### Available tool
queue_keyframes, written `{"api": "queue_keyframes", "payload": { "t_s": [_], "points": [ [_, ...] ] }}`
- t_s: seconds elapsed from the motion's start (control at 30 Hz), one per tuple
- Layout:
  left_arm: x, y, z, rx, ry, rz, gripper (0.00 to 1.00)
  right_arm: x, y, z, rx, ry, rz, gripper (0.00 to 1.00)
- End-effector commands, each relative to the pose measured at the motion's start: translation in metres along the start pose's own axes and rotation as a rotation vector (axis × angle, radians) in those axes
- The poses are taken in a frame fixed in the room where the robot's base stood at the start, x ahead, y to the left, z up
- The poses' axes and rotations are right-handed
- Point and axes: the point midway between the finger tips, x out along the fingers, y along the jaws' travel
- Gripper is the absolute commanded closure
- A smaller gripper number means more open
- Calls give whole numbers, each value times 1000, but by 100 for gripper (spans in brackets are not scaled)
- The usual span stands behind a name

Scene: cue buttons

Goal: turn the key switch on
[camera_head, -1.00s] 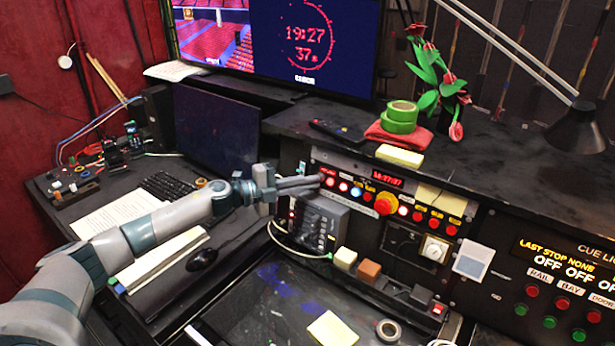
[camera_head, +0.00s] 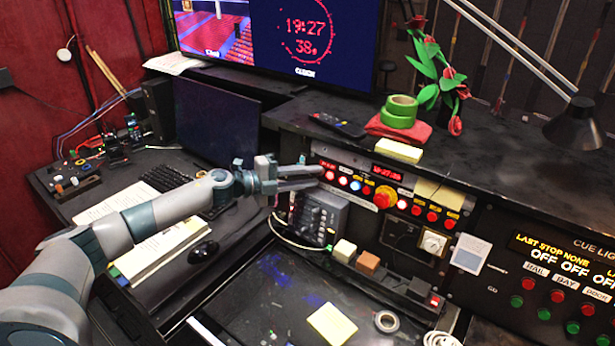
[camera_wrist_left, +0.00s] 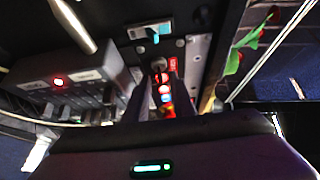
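My left gripper (camera_head: 320,177) reaches in from the left, with its fingertips at the left end of the lit button row on the console panel (camera_head: 345,160). The fingers are apart with nothing visible between them. In the left wrist view the gripper (camera_wrist_left: 160,84) shows as two dark fingers, with red and blue lit buttons (camera_wrist_left: 165,98) in the gap. A small round metal fitting (camera_wrist_left: 158,64) lies just beyond the tips; it may be the key switch, but I cannot make out a key or its position. My right gripper is not in view.
A large red knob (camera_head: 384,197) and more lit buttons lie right of the fingertips. A grey switch box (camera_head: 318,217) sits below them. A white rotary knob (camera_head: 433,243) is lower right. A green tape roll (camera_head: 399,112) and flowers stand on the ledge above.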

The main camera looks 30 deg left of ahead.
Motion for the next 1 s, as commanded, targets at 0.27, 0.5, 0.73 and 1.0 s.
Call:
{"api": "queue_keyframes", "payload": {
  "t_s": [0.27,0.5,0.73,1.0],
  "points": [
    [-4,0,0,0,-1,-1,77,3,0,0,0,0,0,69],
    [-26,3,1,1,-1,1,77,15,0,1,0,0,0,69],
    [-64,6,1,0,-1,3,77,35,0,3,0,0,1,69],
    [-106,5,1,-1,-3,3,77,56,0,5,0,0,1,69]
  ]
}}
